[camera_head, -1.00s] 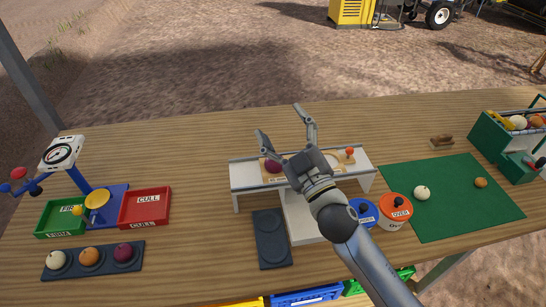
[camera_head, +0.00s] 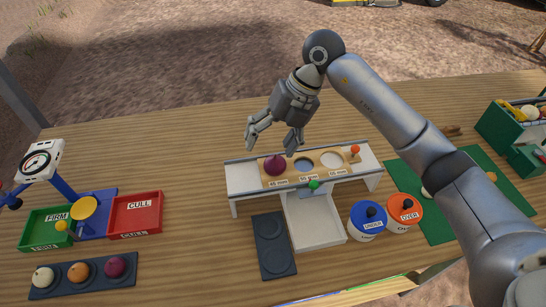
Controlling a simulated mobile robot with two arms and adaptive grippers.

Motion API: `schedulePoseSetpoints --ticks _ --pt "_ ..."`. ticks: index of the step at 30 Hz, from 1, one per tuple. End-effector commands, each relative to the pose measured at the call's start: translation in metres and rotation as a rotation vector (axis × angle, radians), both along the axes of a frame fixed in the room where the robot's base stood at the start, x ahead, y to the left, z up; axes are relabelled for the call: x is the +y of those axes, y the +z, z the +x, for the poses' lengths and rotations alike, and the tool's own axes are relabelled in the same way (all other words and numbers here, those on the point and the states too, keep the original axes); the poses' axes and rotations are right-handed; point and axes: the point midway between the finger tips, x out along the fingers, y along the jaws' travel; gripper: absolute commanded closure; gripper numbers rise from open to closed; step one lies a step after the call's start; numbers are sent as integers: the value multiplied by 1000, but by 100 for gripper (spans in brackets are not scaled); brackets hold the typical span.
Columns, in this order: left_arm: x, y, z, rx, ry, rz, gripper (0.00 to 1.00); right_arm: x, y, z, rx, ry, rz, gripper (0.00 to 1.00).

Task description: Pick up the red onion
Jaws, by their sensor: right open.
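A red onion (camera_head: 274,166), dark purple and round, sits at the left end of the wooden sizing board (camera_head: 318,175) on the white raised stand (camera_head: 243,183), by the 45 mm label. My right gripper (camera_head: 271,147) is open and empty. Its fingers point down and show just above and behind the onion in the picture, one finger to each side. I see no clear contact. Another purple onion (camera_head: 115,266) sits in the right hollow of the dark tray (camera_head: 60,290) at the front left. My left gripper is not in view.
A red CULL bin (camera_head: 136,214), a green FIRM bin (camera_head: 44,230) and a dial gauge (camera_head: 38,160) stand left. An empty dark tray (camera_head: 273,246) lies before the stand. A green crate (camera_head: 500,130) is far right.

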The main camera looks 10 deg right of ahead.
Motion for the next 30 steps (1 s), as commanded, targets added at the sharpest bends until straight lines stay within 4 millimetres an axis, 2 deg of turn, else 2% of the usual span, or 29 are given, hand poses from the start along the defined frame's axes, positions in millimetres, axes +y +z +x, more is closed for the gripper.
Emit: schedulePoseSetpoints --ticks 1,3,6,15,20,26,30 --pt "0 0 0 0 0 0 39 -15 2 4 1 -20 -63 24" --pt "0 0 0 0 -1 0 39 -29 3 7 7 -45 -126 24" --pt "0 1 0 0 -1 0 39 -38 0 8 14 -61 -168 24" --pt "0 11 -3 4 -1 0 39 -28 -41 9 18 -62 -170 24" --pt "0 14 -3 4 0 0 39 -26 -52 10 16 -60 -170 24" --pt "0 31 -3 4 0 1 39 -24 -78 14 19 -61 -168 24" --pt "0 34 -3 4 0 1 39 -20 -96 15 17 -60 -167 24"
